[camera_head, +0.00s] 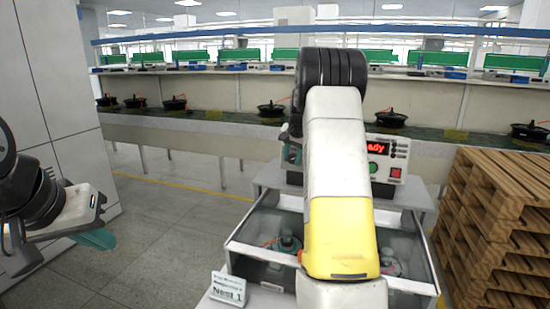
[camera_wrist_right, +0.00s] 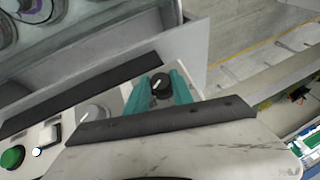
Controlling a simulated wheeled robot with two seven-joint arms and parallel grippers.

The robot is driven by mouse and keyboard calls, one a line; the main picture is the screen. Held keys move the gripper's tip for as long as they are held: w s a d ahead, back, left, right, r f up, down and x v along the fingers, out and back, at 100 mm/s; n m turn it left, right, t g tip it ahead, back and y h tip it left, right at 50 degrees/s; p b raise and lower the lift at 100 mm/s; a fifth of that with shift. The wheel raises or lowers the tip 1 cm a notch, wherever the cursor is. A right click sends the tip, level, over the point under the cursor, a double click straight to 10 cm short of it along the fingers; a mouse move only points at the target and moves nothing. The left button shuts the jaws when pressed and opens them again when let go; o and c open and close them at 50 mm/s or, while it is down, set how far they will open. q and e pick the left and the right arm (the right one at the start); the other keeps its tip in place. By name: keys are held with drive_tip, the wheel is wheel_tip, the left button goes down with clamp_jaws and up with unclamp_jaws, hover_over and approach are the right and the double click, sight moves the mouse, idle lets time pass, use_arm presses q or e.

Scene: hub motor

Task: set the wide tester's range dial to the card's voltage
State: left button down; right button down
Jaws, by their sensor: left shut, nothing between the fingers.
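The tester (camera_head: 383,160) stands behind the drawer unit with a red lit display, mostly hidden by my right arm. In the right wrist view, a black dial (camera_wrist_right: 160,87) with a white pointer line lies between the teal fingers of my right gripper (camera_wrist_right: 160,92). The fingers are open on either side of it; contact cannot be told. A larger grey dial (camera_wrist_right: 92,115) sits beside it on the panel. I cannot tell from labels which is the range dial. A white card (camera_head: 228,288) stands at the front left; its print is not clearly legible. My left gripper (camera_head: 98,239) is shut and empty, far left.
A clear-walled drawer (camera_head: 255,249) holding motor parts is below my right arm. Wooden pallets (camera_head: 492,225) are stacked at the right. A long bench (camera_head: 200,123) with several black hub motors runs behind. A green button (camera_wrist_right: 12,157) is on the panel. Floor at left is clear.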

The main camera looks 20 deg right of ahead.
drive_tip(key=shift+w+r, duration=0.15)
drive_tip(key=shift+w, duration=0.05)
drive_tip(key=shift+w+a+n+g+h, duration=0.1)
drive_tip(key=shift+n+g+h, duration=0.2)
drive_tip(key=shift+g+h, duration=0.15)
drive_tip(key=shift+w+a+n+g+h, duration=0.15)
drive_tip(key=shift+n+g+h, duration=0.65)
drive_tip(key=shift+h, duration=0.35)
drive_tip(key=h, duration=0.1)
drive_tip(key=n+g+h, duration=0.1)
drive_tip(key=shift+w+a+n+g+h, duration=0.1)
drive_tip(key=shift+a+n+g+h, duration=0.05)
drive_tip(key=shift+n+g+h, duration=0.15)
drive_tip(key=h, duration=0.1)
drive_tip(key=n+g+h, duration=0.1)
drive_tip(key=shift+w+a+n+h, duration=0.1)
drive_tip(key=shift+a+n+h, duration=0.1)
drive_tip(key=shift+n+h, duration=0.15)
drive_tip(key=n+h, duration=0.1)
drive_tip(key=h, duration=0.1)
drive_tip(key=f+n+h, duration=0.1)
drive_tip(key=n+h, duration=0.1)
drive_tip(key=shift+a+g, duration=0.2)
drive_tip(key=shift+g, duration=0.15)
drive_tip(key=n+h, duration=0.2)
drive_tip(key=h, duration=0.1)
drive_tip(key=shift+f, duration=0.15)
drive_tip(key=shift+f+n+t+h, duration=0.15)
drive_tip(key=shift+n+t+h, duration=0.35)
drive_tip(key=shift+n+h, duration=0.7)
